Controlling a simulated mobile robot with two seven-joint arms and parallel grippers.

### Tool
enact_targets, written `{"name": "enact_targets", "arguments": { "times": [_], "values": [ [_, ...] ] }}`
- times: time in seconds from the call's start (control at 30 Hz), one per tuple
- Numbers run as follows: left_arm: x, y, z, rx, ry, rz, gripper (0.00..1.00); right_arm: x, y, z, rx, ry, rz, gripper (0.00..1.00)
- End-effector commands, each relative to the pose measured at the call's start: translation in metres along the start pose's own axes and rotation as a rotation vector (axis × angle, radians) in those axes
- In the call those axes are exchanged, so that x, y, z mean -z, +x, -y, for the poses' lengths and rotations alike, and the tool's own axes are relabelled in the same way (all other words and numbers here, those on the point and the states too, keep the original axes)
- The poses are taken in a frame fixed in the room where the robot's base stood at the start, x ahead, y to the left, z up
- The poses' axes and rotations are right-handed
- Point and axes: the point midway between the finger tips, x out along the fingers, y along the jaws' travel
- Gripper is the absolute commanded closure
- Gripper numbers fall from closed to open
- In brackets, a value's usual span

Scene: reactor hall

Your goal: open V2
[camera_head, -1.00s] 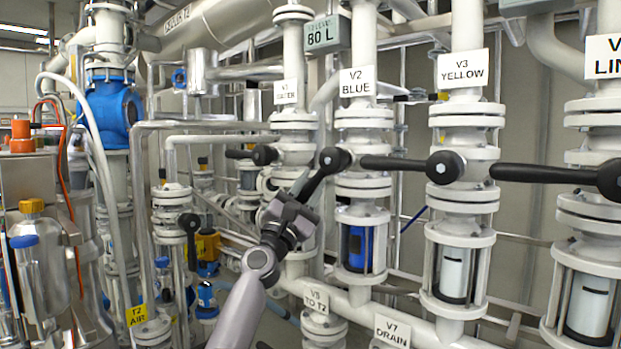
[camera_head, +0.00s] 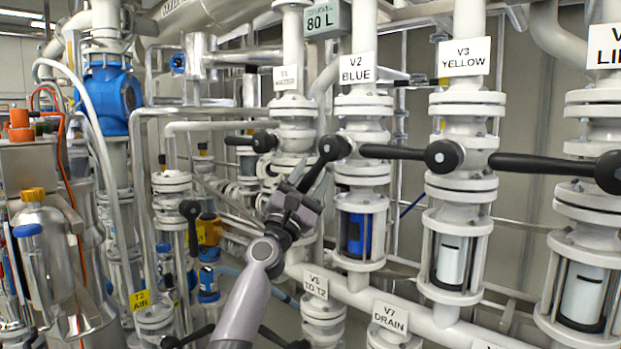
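Valve V2 stands on the white pipe under the white "V2 BLUE" label (camera_head: 357,69). Its black lever (camera_head: 320,170) runs from the round hub down and to the left, steeply tilted. My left gripper (camera_head: 297,195) is at the lever's lower end and appears shut on it; the fingers partly hide that end. Below V2, the sight glass (camera_head: 355,235) shows blue inside. My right gripper is not in view.
The V3 lever (camera_head: 405,152) lies level and reaches left close to the V2 hub. Another level lever (camera_head: 550,165) is at the right. The V1 lever (camera_head: 252,141) is just left of V2. Pipes (camera_head: 220,126) crowd the left.

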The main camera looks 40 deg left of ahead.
Motion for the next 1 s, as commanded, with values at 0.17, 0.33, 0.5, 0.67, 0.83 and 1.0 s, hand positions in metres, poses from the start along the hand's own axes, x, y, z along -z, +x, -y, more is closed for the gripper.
{"name": "enact_targets", "arguments": {
  "times": [0.17, 0.33, 0.5, 0.67, 0.83, 1.0],
  "values": [
    [0.000, -0.002, -0.001, -0.003, 0.000, 0.000, 0.51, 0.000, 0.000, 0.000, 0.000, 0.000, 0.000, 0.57],
    [0.000, -0.016, -0.001, -0.002, 0.000, 0.000, 0.51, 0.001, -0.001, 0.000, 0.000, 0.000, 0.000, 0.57],
    [0.001, -0.040, 0.000, 0.000, -0.001, -0.001, 0.51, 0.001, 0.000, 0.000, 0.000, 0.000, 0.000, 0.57],
    [0.001, -0.060, 0.001, 0.000, 0.000, -0.001, 0.51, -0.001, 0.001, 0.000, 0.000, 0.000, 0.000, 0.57],
    [0.000, -0.070, 0.000, 0.000, 0.000, 0.000, 0.51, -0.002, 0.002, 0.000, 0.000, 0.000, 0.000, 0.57],
    [0.000, -0.072, 0.000, 0.000, 0.000, 0.000, 0.51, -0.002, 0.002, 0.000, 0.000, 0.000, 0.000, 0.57]
  ]
}}
